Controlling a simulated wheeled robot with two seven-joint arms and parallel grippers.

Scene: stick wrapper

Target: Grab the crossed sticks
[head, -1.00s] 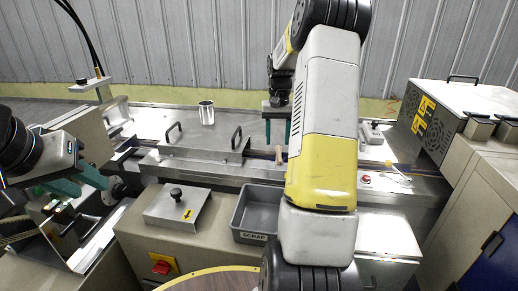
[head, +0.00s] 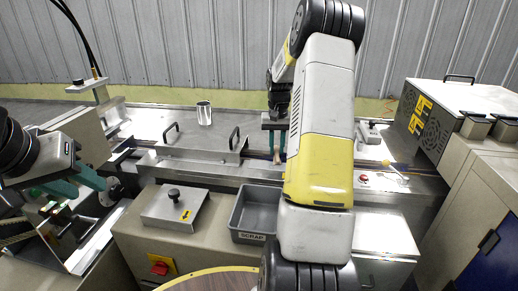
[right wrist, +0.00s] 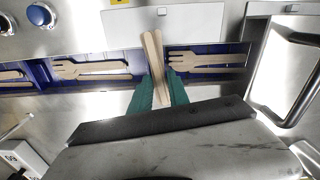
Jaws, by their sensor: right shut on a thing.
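The crossed sticks (right wrist: 152,50) are light wooden pieces lying close together, standing across the blue channel in the right wrist view. Their lower part is between the teal fingers of my right gripper (right wrist: 158,92), which is shut on them. In the head view the right gripper (head: 275,138) is over the channel, with a bit of the sticks (head: 277,156) showing below its fingers. My left gripper (head: 80,184) is at the left side of the machine, its teal fingers apart, with nothing seen between them.
The blue channel (right wrist: 212,49) holds wooden forks (right wrist: 92,68) on either side of the sticks. A grey scrap bin (head: 257,209) stands in front of the channel. A metal cover with handles (head: 200,153) is left of the right gripper. A vented box (head: 440,110) is at the right.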

